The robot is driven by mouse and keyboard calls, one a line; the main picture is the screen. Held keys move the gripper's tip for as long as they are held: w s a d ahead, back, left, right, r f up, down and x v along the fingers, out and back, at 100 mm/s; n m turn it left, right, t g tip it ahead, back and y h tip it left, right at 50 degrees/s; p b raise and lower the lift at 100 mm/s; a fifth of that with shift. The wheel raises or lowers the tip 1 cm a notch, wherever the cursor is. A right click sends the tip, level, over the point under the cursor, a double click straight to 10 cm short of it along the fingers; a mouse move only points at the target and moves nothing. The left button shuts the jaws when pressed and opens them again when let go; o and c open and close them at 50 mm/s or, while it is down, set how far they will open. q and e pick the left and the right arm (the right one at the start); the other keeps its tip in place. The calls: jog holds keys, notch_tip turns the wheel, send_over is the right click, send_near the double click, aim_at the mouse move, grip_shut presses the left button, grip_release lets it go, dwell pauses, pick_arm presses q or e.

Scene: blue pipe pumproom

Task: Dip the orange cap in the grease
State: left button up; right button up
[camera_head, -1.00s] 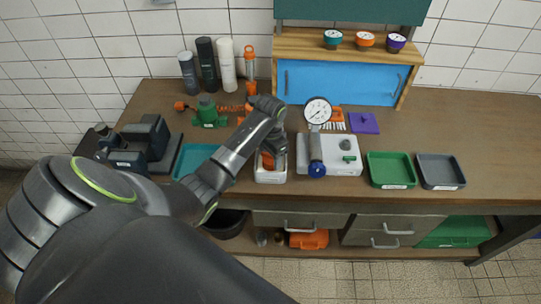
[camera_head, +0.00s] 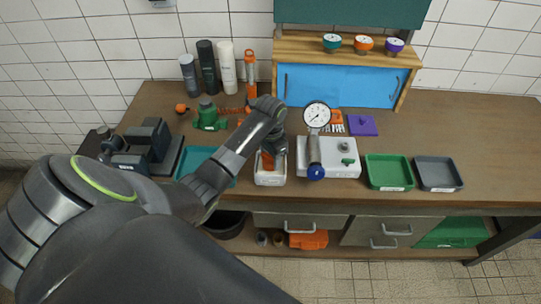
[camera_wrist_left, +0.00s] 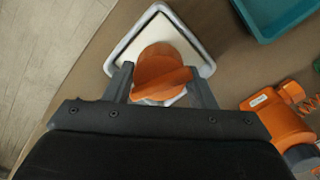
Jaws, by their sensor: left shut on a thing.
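The orange cap (camera_wrist_left: 160,72) is between the fingers of my left gripper (camera_wrist_left: 163,88) in the left wrist view, and the gripper is shut on it. In the head view, the cap (camera_head: 268,160) shows as a small orange patch under my left wrist. The white grease tub (camera_head: 270,178) stands at the bench's front edge. In the wrist view its pale rim and inside (camera_wrist_left: 148,40) show around the cap. The cap is over or in the tub's mouth; I cannot tell whether it touches the grease. My right gripper is out of view.
A teal tray (camera_head: 192,163) and a black vise (camera_head: 150,145) are to the left. A white plate with a dial gauge (camera_head: 317,114) stands close to the right of the tub. Green (camera_head: 388,186) and grey (camera_head: 438,187) trays lie farther right.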

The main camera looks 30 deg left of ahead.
pick_arm(q)
jog(key=shift+r+p, duration=1.45)
jog(key=shift+r, duration=1.3)
